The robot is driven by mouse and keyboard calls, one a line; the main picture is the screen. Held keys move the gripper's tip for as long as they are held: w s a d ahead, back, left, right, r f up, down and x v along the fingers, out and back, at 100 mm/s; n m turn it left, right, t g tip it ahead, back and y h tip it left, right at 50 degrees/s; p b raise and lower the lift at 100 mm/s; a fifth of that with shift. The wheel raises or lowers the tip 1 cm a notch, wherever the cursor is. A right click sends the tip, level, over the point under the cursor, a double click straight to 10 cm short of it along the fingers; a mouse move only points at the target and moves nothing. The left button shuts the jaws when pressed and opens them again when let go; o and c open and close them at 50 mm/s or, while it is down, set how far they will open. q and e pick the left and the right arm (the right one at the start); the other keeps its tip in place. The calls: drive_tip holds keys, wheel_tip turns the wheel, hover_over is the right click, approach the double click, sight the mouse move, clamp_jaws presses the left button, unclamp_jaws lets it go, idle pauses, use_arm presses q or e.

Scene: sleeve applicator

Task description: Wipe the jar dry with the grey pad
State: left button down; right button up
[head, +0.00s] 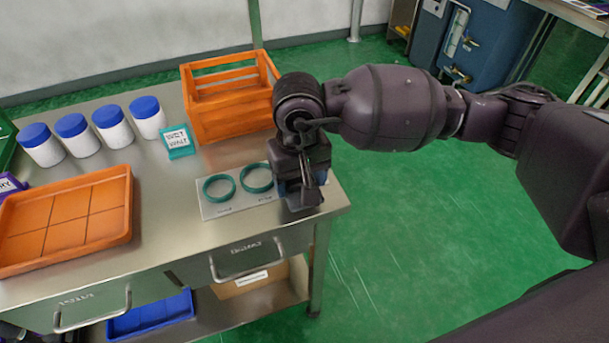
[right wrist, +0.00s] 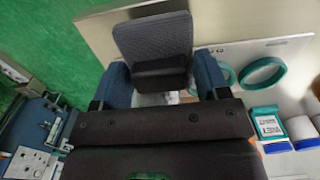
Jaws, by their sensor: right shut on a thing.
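Several white jars with blue lids (head: 75,137) stand upright in a row at the back left of the steel bench. I cannot tell which of them is the task's jar. My right gripper (head: 301,197) is low over the bench's right end, beside the plate with the teal rings, well away from the jars. In the right wrist view, its two blue fingers are shut on the dark grey pad (right wrist: 152,38). In the head view the pad is mostly hidden by the gripper. My left gripper is not in view.
Teal rings (head: 219,187) lie on a pale plate. An orange crate (head: 232,107) stands behind it. An orange divided tray (head: 68,220) lies at the left. A teal sign (head: 179,142) stands right of the jars; a purple one (head: 10,184) is at the far left. Bare bench (head: 165,215) lies between tray and plate.

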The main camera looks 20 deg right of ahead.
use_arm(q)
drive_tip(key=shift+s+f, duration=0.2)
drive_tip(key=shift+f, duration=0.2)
use_arm(e)
drive_tip(key=shift+w+d, duration=0.2)
drive_tip(key=shift+d, duration=2.05)
drive_tip(key=shift+a, duration=0.1)
use_arm(q)
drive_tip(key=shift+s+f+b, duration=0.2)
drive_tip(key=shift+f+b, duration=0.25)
drive_tip(key=shift+b, duration=0.1)
use_arm(e)
drive_tip(key=shift+s+a, duration=0.1)
drive_tip(key=shift+a, duration=2.05)
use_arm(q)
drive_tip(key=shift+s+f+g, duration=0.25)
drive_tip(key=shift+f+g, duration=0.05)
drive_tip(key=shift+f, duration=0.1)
use_arm(e)
drive_tip(key=shift+d, duration=2.25)
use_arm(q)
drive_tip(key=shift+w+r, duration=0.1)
use_arm(e)
drive_tip(key=shift+r, duration=0.2)
